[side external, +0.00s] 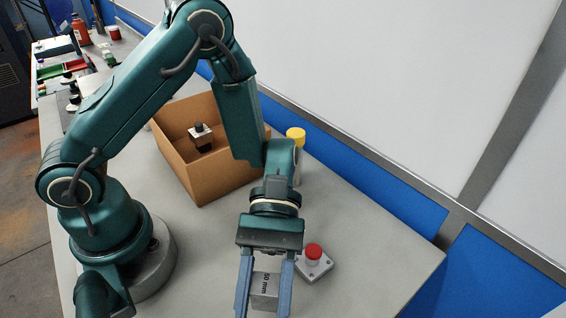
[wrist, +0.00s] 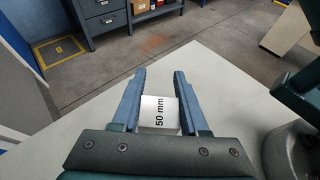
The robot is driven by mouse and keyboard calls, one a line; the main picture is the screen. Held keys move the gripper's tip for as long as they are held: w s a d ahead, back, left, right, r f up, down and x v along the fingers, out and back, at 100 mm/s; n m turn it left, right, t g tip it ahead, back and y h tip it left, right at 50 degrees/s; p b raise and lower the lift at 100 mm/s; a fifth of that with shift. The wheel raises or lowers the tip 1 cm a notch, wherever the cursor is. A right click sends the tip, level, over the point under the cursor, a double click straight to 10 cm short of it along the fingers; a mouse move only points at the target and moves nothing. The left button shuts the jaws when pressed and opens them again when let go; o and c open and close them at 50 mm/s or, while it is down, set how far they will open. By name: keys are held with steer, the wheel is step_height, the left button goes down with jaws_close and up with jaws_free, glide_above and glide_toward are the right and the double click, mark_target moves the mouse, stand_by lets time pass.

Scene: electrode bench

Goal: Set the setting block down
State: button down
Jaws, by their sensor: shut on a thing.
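The setting block (side external: 264,291) is a small pale grey block marked "50 mm". My gripper (side external: 262,306) is shut on it, with one blue finger on each side. The block also shows in the wrist view (wrist: 158,113), between the two fingers of my gripper (wrist: 160,80), its label facing the camera. In the side view the fingertips run to the picture's lower edge. Whether the block's underside touches the bench (side external: 375,270) cannot be told from these views.
A red push button on a grey base (side external: 313,262) stands close to the right of my gripper. An open cardboard box (side external: 215,185) holding a dark-topped part (side external: 200,132) is behind. A yellow-capped container (side external: 296,134) stands beside the box. The bench to the right is clear.

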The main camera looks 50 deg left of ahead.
mark_target(266, 310)
steer(key=shift+d+f, duration=0.1)
steer(key=shift+f, duration=1.95)
steer(key=shift+f, duration=0.1)
steer(key=shift+c, duration=2.2)
jaws_free()
